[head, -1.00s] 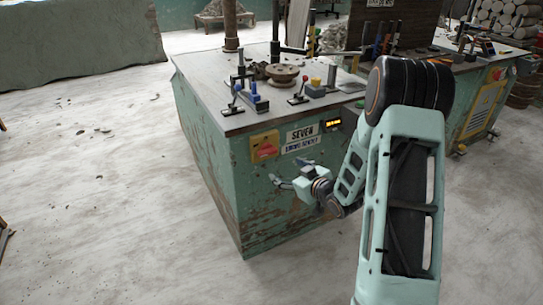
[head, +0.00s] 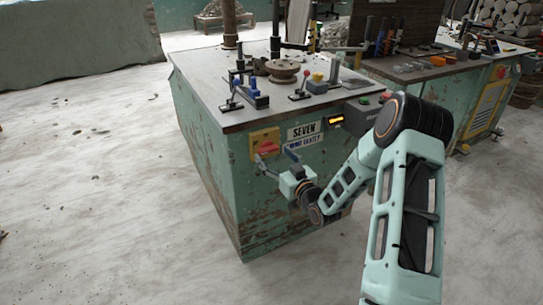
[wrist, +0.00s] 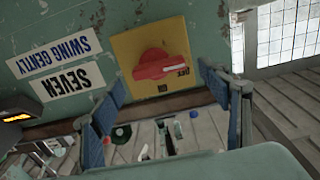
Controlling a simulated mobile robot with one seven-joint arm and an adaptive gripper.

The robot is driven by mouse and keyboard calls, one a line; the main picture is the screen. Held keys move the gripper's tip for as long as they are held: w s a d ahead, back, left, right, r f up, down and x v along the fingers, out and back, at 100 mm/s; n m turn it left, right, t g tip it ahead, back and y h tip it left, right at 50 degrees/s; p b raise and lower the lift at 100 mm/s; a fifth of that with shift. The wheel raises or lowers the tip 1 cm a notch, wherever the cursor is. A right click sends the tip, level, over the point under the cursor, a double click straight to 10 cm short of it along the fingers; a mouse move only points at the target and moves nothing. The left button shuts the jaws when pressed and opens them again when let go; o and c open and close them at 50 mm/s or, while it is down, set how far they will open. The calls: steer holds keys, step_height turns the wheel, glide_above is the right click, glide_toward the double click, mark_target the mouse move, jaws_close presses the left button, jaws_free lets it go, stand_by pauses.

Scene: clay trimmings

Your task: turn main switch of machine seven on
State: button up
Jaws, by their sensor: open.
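Machine seven is a worn green cabinet (head: 237,185) with a grey top and a "SEVEN" label (head: 304,131). Its main switch is a red knob (head: 267,148) on a yellow plate (head: 258,136) on the front face. In the wrist view, which looks upside down, the red knob (wrist: 160,64) lies crosswise on the yellow plate (wrist: 182,38). Small markings beside it are hard to read. My gripper (head: 276,157) is open and empty just in front of the plate. In the wrist view its blue-padded fingers (wrist: 162,80) stand either side of the knob, apart from it.
A "SWING GENTLY" label (wrist: 55,45) and a lit orange display (head: 335,121) are beside the switch. Levers and a round wheel (head: 283,70) stand on the cabinet top. Another green machine (head: 480,95) stands at right. The floor at left is clear.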

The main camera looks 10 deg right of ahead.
steer(key=shift+x, duration=1)
steer(key=shift+c, duration=0.3)
steer(key=c, duration=1.1)
